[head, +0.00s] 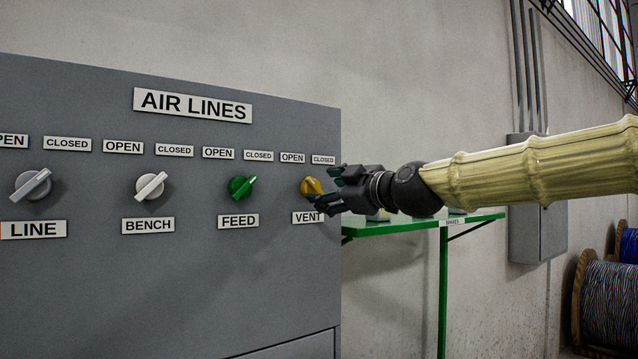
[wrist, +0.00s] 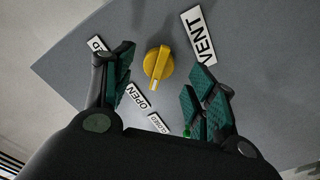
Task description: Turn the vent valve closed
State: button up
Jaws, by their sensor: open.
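The vent valve is a yellow knob (head: 311,186) at the right end of the grey panel, above the VENT label (head: 307,218). My gripper (head: 328,189) is at the knob from the right and partly covers it in the head view.
The panel (head: 190,275) also carries a green FEED knob (head: 240,187) and white BENCH (head: 150,186) and LINE (head: 31,185) knobs to the left. A green shelf (head: 470,218) stands right of the panel, below my arm. Cable reels (head: 608,300) are at far right.

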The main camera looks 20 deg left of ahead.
aim_at(319, 190)
jog(key=shift+p+x, duration=0.65)
jog(key=shift+x, duration=1.3)
jog(key=c, duration=1)
